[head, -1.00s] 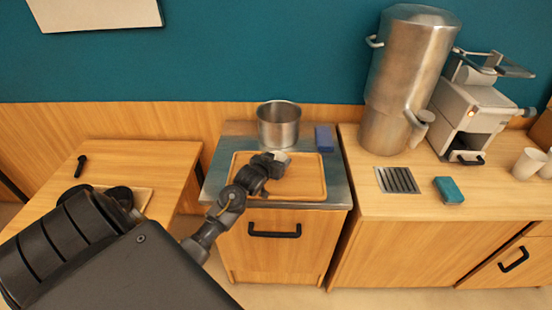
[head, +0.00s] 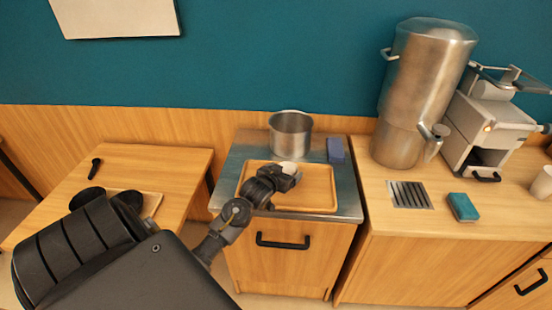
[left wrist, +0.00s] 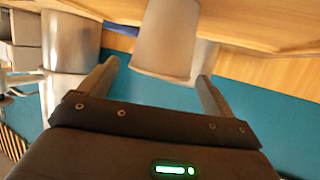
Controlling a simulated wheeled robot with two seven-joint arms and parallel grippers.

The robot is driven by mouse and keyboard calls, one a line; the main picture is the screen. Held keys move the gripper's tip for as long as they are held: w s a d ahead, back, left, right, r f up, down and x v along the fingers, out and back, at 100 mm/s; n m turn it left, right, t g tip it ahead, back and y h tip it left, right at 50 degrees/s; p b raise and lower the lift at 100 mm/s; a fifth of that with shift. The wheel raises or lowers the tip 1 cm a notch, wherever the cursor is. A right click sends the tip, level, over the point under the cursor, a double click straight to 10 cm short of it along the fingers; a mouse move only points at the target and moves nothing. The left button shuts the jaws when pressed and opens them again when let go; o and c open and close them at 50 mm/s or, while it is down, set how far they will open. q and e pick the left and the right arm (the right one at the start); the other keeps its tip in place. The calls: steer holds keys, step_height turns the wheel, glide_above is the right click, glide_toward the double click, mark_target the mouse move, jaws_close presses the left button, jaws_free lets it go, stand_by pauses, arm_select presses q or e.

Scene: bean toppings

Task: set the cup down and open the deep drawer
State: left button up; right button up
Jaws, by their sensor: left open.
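A pale cup (left wrist: 165,40) stands between the two parted fingers of my left gripper (left wrist: 155,85) in the left wrist view, which is upside down. The fingers are open, with a gap visible beside the cup. In the head view my left gripper (head: 285,178) is over the wooden tray (head: 318,203), and only the cup's top (head: 288,167) shows behind it. Below the tray, the cabinet's wooden front (head: 290,265) with a black bar handle (head: 283,241) is shut. My right gripper is not in view.
A steel pot (head: 290,135) and a blue block (head: 335,150) stand behind the tray. The right counter holds a steel urn (head: 420,95), a machine (head: 490,125), a drain grille (head: 410,195) and a teal sponge (head: 462,207). A wooden table (head: 150,165) is at left.

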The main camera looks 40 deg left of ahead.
arm_select(q)
steer(key=v, duration=0.9)
steer(key=shift+s+r+b, duration=0.2)
steer(key=shift+s+b, duration=0.05)
steer(key=shift+b, duration=0.2)
